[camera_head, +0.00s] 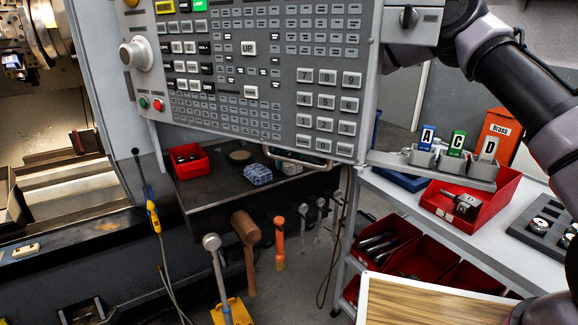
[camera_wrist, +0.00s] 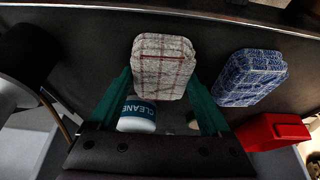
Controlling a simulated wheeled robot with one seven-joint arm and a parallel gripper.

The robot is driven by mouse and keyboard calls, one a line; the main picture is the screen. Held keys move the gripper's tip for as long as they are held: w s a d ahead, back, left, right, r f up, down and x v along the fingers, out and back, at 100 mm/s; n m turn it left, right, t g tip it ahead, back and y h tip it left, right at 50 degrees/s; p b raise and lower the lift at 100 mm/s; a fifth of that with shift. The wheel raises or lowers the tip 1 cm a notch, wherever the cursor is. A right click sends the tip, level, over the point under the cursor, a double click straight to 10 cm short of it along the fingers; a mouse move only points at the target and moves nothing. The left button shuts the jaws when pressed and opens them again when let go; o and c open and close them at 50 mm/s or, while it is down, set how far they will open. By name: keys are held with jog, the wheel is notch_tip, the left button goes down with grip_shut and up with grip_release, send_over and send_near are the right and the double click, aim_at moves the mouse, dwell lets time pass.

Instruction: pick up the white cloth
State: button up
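The white cloth (camera_wrist: 163,62) is a folded pad with thin red lines, lying on a dark shelf (camera_wrist: 95,58). In the wrist view it sits at top centre, at the far end of my gripper (camera_wrist: 161,80). The green fingers stand apart, one on each side of it; I cannot tell whether they touch it. In the head view the white cloth (camera_head: 291,169) shows only in part, behind a grey handle below the control panel.
A blue cloth (camera_wrist: 250,77) lies right of the white one. A red bin (camera_wrist: 270,132) is at the lower right. A cleaner container (camera_wrist: 137,117) shows between the fingers. The control panel (camera_head: 235,95) hangs over the shelf; tools (camera_head: 244,235) hang below.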

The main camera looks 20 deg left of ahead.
aim_at(296, 166)
jog(key=shift+c, duration=0.8)
jog(key=shift+r, duration=0.2)
jog(key=shift+v, duration=0.75)
jog(key=shift+s+d, duration=1)
jog(key=shift+d, duration=0.25)
notch_tip(296, 166, up, 14)
jog(key=shift+s+f, duration=0.1)
jog(key=shift+f, duration=0.05)
